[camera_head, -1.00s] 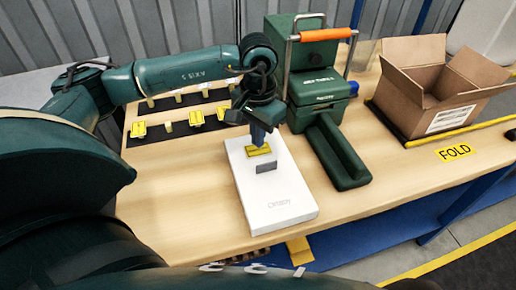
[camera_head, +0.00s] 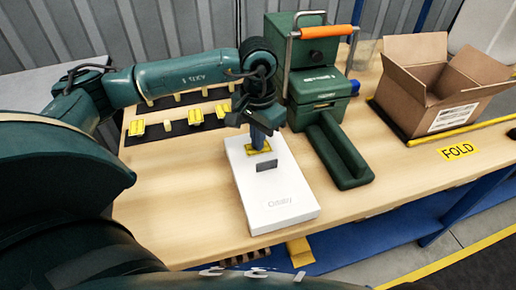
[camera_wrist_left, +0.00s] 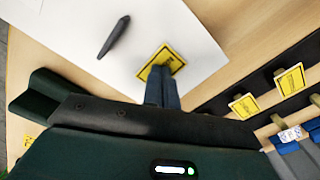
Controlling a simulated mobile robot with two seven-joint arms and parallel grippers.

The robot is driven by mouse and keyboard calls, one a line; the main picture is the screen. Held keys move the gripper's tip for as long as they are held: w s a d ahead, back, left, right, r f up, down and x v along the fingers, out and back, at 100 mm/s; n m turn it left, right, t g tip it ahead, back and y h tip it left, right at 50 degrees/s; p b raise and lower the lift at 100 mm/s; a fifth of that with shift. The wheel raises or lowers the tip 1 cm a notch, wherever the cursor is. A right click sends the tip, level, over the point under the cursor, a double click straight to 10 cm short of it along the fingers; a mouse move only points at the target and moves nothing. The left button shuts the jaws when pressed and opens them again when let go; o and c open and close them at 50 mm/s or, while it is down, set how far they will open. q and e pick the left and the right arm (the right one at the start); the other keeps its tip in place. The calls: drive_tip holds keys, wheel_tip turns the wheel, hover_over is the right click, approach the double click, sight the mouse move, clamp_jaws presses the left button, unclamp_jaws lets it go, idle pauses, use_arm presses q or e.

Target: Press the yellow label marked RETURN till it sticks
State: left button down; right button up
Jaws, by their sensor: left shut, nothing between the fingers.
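A white box (camera_head: 272,200) lies flat on the wooden table with a yellow, black-edged label (camera_head: 266,151) on its top near the far end. The label also shows in the wrist view (camera_wrist_left: 174,60); I cannot read its print. My left gripper (camera_head: 258,146) is shut and empty. It points down with its fingertips at the label and seems to touch it. In the wrist view its two blue-grey fingers (camera_wrist_left: 160,72) cover part of the label. The label looks flat on the box. My right gripper is not in view.
Racks holding yellow labels (camera_head: 178,127) stand at the back left. A green machine (camera_head: 318,85) with an orange handle stands behind the box, its green arm (camera_head: 338,150) beside the box's right side. An open carton (camera_head: 432,85) and a FOLD label (camera_head: 457,151) are at the right.

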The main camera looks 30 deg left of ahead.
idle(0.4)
use_arm(q)
drive_tip(key=shift+r+p, duration=1.9)
drive_tip(key=shift+r, duration=1.6)
drive_tip(key=shift+f, duration=0.1)
